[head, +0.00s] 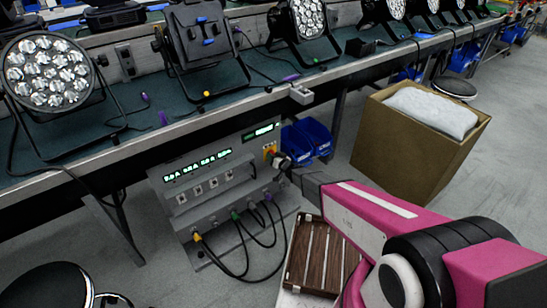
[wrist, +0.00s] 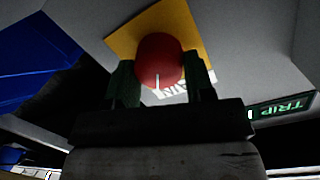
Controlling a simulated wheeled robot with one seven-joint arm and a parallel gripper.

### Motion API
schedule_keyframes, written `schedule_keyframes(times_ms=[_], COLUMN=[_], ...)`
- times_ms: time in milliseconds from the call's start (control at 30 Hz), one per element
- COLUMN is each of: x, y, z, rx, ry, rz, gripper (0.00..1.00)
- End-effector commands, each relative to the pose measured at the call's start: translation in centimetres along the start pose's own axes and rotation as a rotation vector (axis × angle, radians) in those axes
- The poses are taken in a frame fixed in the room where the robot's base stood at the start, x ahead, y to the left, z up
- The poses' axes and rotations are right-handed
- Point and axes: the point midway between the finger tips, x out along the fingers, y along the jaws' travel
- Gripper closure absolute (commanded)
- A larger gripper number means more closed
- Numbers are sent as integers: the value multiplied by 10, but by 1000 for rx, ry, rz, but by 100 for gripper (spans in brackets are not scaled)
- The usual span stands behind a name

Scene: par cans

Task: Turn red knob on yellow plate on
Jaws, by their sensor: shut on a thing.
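The red knob (wrist: 158,58) sits on the yellow plate (wrist: 126,34) on the grey panel, seen close up in the wrist view. A thin pale mark shows on the knob's face. My gripper (wrist: 160,82) has one finger on each side of the knob and is shut on it. In the head view, the yellow plate (head: 270,150) is at the upper right of the grey control box (head: 215,185). My gripper (head: 279,160) reaches it from the right and hides most of the knob there.
Green displays and several cables are on the box front. Blue bins (head: 308,137) stand just right of it. A cardboard box (head: 420,140) is farther right, and a wooden crate (head: 318,255) lies below my arm. The workbench (head: 180,125) with stage lights runs above.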

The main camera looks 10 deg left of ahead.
Motion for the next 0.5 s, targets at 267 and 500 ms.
schedule_keyframes(times_ms=[267,500], x=[1,1], y=[1,2], z=[0,0], rx=[162,230], ry=[-11,-16], rz=[-14,-21], gripper=[75,75])
